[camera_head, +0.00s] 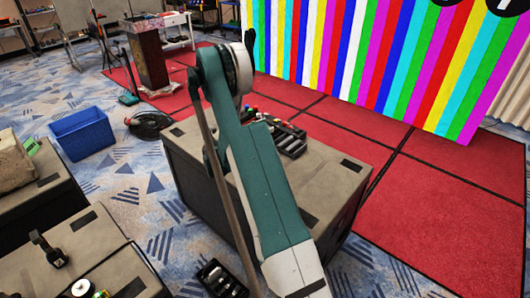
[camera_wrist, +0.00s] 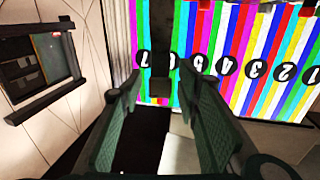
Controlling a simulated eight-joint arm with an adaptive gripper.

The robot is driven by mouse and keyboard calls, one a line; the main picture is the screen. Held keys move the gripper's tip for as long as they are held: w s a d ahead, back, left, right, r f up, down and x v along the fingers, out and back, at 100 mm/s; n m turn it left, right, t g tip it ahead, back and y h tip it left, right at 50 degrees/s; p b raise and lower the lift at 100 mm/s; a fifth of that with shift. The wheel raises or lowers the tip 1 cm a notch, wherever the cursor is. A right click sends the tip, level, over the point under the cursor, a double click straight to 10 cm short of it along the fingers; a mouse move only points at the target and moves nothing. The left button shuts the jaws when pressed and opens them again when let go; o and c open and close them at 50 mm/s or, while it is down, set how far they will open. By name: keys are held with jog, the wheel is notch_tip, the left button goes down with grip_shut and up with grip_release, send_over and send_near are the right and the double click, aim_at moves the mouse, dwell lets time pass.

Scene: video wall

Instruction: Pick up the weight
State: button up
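I cannot surely pick out the weight. A small black object with a yellowish mark (camera_head: 48,250), perhaps a weight, stands on a grey-brown case top at the lower left of the head view. It is too small to tell for sure. In the wrist view my gripper (camera_wrist: 158,86) is open, its two green ridged pads apart with nothing between them. It points toward the striped video wall (camera_wrist: 235,55), and no weight shows there. In the head view my gripper cannot be made out; my teal arm crosses the middle.
A large case (camera_head: 335,160) stands under my arm, with a tray of small items (camera_head: 285,137) on it. Another black tray (camera_head: 222,280) is at the bottom. Red floor (camera_head: 440,215) is clear at right.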

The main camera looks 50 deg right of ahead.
jog(key=shift+c, duration=0.5)
grip_shut()
jog(key=shift+r, duration=0.1)
jog(key=shift+r+p, duration=0.95)
jog(key=shift+r, duration=3.95)
